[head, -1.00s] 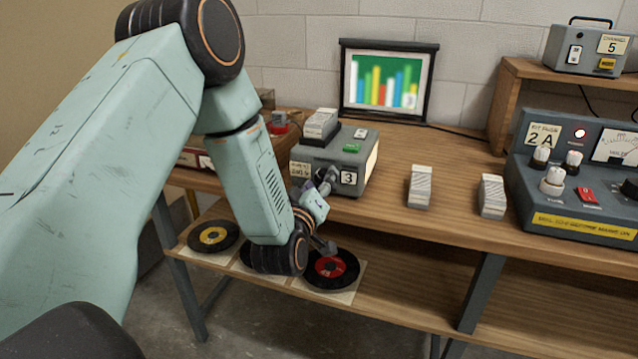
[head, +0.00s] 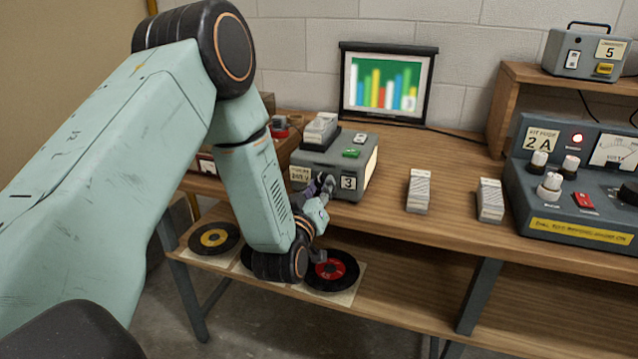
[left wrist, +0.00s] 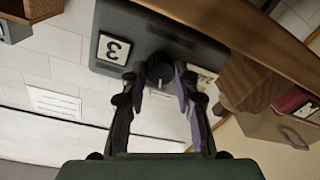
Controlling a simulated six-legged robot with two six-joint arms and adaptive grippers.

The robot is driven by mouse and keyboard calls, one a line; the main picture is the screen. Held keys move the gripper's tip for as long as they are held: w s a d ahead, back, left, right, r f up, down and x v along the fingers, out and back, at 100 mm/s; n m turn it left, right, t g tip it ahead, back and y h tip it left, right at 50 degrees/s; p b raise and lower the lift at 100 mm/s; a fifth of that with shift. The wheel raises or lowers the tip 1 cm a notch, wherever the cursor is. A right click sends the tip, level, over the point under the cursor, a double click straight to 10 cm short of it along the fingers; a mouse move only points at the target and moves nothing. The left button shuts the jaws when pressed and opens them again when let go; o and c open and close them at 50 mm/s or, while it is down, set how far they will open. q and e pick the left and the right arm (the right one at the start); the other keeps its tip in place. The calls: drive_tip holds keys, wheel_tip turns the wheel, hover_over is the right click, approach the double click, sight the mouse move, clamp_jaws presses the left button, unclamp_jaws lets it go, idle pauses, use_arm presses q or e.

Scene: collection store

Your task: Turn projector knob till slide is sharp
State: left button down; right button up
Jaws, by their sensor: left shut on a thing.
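The grey projector (head: 342,158) stands on the wooden bench, with a "3" label on its front and a slide tray on top. Its dark round knob (left wrist: 160,70) shows in the left wrist view, beside the "3" label. My left gripper (left wrist: 160,78) has its two fingers on either side of the knob and is shut on it. In the head view the same gripper (head: 326,186) is at the projector's front and hides the knob. The projected slide (head: 386,82) on the screen shows coloured bars on green, with slightly soft edges. My right gripper is not in view.
Two white slide boxes (head: 419,190) (head: 491,199) stand on the bench right of the projector. A blue-grey control unit (head: 570,190) stands farther right. Records (head: 331,270) lie on the lower shelf under my left arm. The bench between projector and boxes is clear.

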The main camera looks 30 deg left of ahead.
use_arm(q)
drive_tip(key=shift+m, duration=0.5)
drive_tip(key=c, duration=1)
unclamp_jaws()
drive_tip(key=shift+s, duration=0.1)
drive_tip(key=v, duration=1.1)
drive_tip(key=shift+s, duration=0.4)
drive_tip(key=shift+d+f, duration=0.1)
drive_tip(key=shift+d, duration=0.05)
